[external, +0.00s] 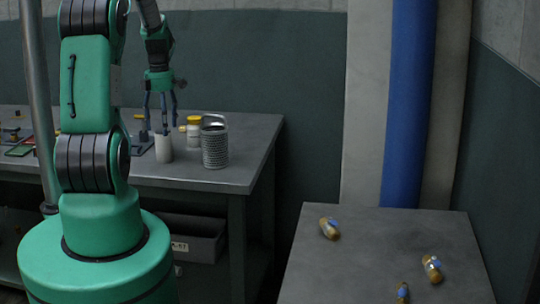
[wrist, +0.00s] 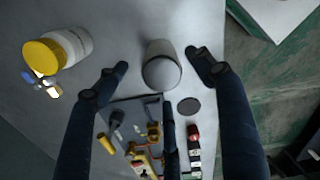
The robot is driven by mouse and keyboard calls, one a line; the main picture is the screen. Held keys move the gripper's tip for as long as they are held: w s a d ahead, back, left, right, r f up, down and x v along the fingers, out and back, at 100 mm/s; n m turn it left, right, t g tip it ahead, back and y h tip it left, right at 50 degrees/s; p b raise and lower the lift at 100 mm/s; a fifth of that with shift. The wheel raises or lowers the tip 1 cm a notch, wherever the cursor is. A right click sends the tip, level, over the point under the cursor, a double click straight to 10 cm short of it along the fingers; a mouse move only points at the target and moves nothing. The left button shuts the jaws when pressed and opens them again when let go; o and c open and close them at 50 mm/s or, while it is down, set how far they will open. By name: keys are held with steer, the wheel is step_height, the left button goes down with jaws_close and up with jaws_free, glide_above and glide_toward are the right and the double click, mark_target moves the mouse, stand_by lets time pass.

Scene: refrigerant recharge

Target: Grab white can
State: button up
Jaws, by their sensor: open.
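The white can (external: 164,149) stands upright on the grey workbench, near its front edge. In the wrist view the white can (wrist: 162,67) shows at the upper middle, in the gap between the dark fingers. My gripper (external: 160,123) points down just above the can, with its fingertips around the height of the can's top. It is open and empty. In the wrist view my gripper (wrist: 157,60) has one finger on each side of the can and a third finger below it in the picture. No contact is visible.
A white jar with a yellow lid (external: 194,131) and a perforated metal cup (external: 214,147) stand close right of the can. In the wrist view the jar (wrist: 70,45) is at left. A tray of small parts (wrist: 125,130) lies nearby. A separate table (external: 385,255) holds several small brown items.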

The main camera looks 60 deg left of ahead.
mark_target(165, 150)
steer(key=shift+f+b, duration=0.3)
steer(key=shift+f, duration=1.9)
steer(key=shift+d+f+b, duration=0.15)
steer(key=shift+f+b, duration=0.55)
steer(key=shift+f, duration=1.9)
steer(key=c, duration=1.5)
steer(key=shift+r, duration=0.15)
